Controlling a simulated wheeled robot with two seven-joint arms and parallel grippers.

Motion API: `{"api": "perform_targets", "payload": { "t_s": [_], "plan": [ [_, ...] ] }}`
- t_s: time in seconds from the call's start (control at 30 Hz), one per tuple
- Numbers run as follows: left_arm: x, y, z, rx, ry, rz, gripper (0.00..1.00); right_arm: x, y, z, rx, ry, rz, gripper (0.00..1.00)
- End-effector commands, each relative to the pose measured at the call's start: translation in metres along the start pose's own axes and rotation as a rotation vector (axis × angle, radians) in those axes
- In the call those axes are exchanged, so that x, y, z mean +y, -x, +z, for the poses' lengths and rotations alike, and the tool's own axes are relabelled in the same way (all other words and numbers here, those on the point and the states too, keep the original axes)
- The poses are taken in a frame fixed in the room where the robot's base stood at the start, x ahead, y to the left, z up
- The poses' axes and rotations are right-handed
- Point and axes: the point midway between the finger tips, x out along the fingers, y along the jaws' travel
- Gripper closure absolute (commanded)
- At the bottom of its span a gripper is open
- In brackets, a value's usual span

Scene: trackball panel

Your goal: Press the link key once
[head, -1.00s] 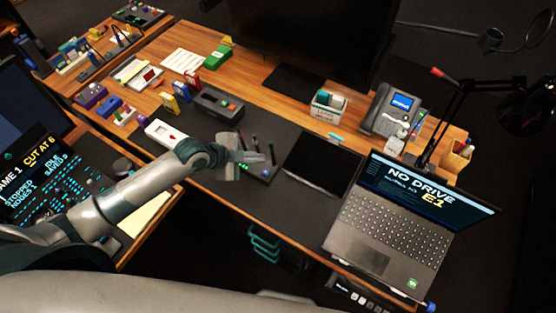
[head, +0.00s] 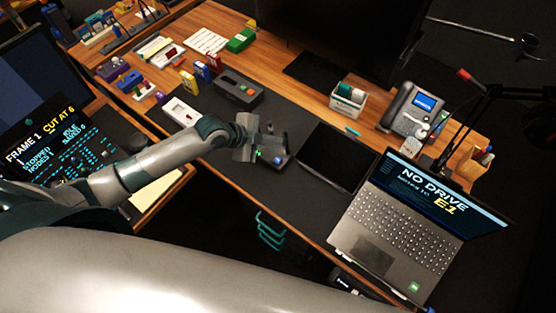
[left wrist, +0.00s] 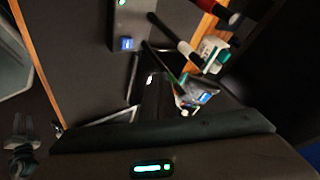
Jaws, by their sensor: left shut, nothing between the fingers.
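A dark panel (head: 272,161) lies on the desk mat left of the black tablet-like pad, with a green light and a blue-lit key (head: 278,160). The left wrist view shows its grey face (left wrist: 128,22) with a green light at the top and the blue key (left wrist: 127,43) near its lower edge. No label is readable, so I cannot tell which key is the link key. My left gripper (head: 270,142) is shut and empty over the panel's far part, hiding some of it; contact cannot be told. A blurred grey shape at lower left of the wrist view may be my right gripper (left wrist: 22,150).
A black pad (head: 332,157) and a laptop (head: 398,222) reading "NO DRIVE E1" lie to the right. A grey box (head: 236,90) and a white device (head: 181,112) lie behind and to the left. A phone (head: 412,108) stands at the back right.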

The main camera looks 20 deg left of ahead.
Motion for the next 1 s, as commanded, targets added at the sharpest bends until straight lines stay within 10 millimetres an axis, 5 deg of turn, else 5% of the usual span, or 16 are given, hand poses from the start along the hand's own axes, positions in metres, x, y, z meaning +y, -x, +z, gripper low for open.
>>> {"api": "perform_targets", "payload": {
  "t_s": [0.5,1.0],
  "plan": [
    [0.032,-0.043,0.032,-0.001,0.000,0.000,1.00,-0.001,-0.051,0.004,0.000,0.000,0.000,0.69],
    [0.038,-0.053,0.039,0.000,0.001,0.000,1.00,-0.001,-0.060,0.005,0.001,0.000,0.000,0.69]
  ]
}}
